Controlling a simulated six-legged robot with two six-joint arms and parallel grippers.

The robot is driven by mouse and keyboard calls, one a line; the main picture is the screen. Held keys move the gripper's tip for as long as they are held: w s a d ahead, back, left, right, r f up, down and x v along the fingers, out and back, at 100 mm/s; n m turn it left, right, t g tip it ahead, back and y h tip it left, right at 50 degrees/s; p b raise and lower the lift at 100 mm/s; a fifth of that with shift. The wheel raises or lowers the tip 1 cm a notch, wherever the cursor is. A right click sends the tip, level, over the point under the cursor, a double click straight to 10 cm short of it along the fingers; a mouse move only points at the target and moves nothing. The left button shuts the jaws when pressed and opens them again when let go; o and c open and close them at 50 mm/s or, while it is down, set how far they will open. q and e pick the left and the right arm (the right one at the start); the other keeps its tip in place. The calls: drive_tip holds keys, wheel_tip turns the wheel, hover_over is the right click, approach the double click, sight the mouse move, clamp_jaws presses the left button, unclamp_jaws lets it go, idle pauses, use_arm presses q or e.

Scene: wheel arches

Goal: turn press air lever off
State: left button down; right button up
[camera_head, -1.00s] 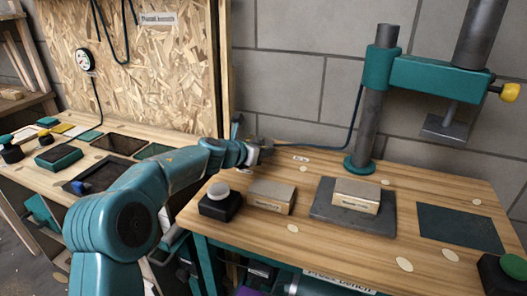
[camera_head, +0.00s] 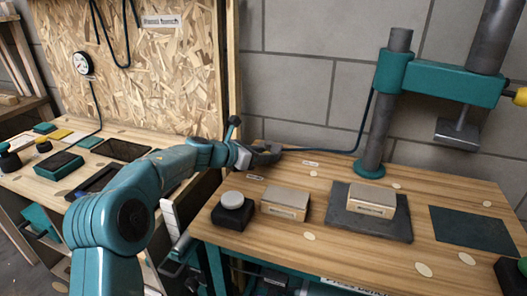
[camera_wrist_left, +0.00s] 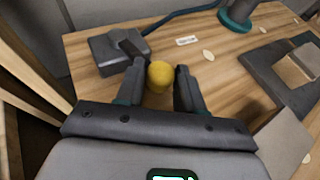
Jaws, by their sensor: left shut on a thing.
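In the left wrist view a dark grey valve box (camera_wrist_left: 108,54) sits on the bench, with a dark lever arm (camera_wrist_left: 131,46) running to a round yellow knob (camera_wrist_left: 160,75). My left gripper (camera_wrist_left: 160,88) is shut on this knob, with one finger on each side of it. In the head view my left gripper (camera_head: 266,152) is at the back left of the press bench, by the end of a dark blue hose. There the gripper hides the knob and most of the box. My right gripper is not in view.
The wooden press bench (camera_head: 290,230) carries a black button box (camera_head: 233,215), a block (camera_head: 285,203) and a second block (camera_head: 371,199) on a dark plate (camera_head: 345,226).

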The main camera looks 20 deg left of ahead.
use_arm(q)
drive_tip(key=shift+a+m+g+h+p, duration=0.7)
drive_tip(key=shift+a+m+h+p, duration=0.15)
drive_tip(key=shift+p, duration=1.1)
drive_tip(key=shift+s+a+f+m+g+h+p, duration=0.1)
drive_tip(key=shift+a+f+m+g+h+p, duration=0.1)
drive_tip(key=shift+m+g+h+p, duration=0.35)
drive_tip(key=shift+f+t, duration=0.1)
drive_tip(key=shift+t, duration=0.15)
drive_tip(key=c, duration=1)
unclamp_jaws()
drive_tip(key=shift+o, duration=1.3)
drive_tip(key=shift+f, duration=0.1)
drive_tip(key=shift+w, duration=0.3)
drive_tip(key=shift+s+r, duration=0.25)
drive_tip(key=shift+s, duration=0.05)
drive_tip(key=v, duration=1.6)
drive_tip(key=shift+s, duration=0.1)
